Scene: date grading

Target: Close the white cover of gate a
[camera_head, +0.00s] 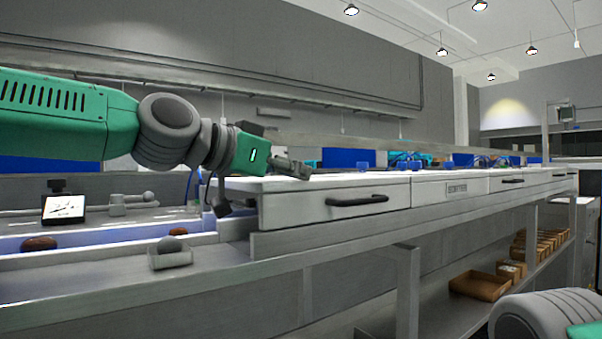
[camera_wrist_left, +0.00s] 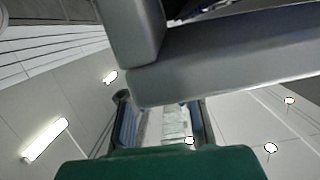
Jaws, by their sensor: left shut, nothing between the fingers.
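A white cover (camera_head: 290,211) with a black bar handle (camera_head: 357,200) is the nearest in a row along the grey line in the head view. It looks lowered, with its top surface level. I cannot read which gate it belongs to. My left arm comes in from the left, and my left gripper (camera_head: 300,169) is shut and empty just over the back left part of this cover's top. I cannot tell whether it touches. In the left wrist view the gripper (camera_wrist_left: 163,108) is partly hidden by the green housing. My right gripper is out of view.
More white covers (camera_head: 513,187) continue to the right, one panel with a label (camera_head: 457,189). Brown dates lie in the channel at left (camera_head: 40,243). A small scoop-like holder (camera_head: 171,258) sits on the front ledge. Cardboard boxes (camera_head: 480,285) stand on the lower shelf.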

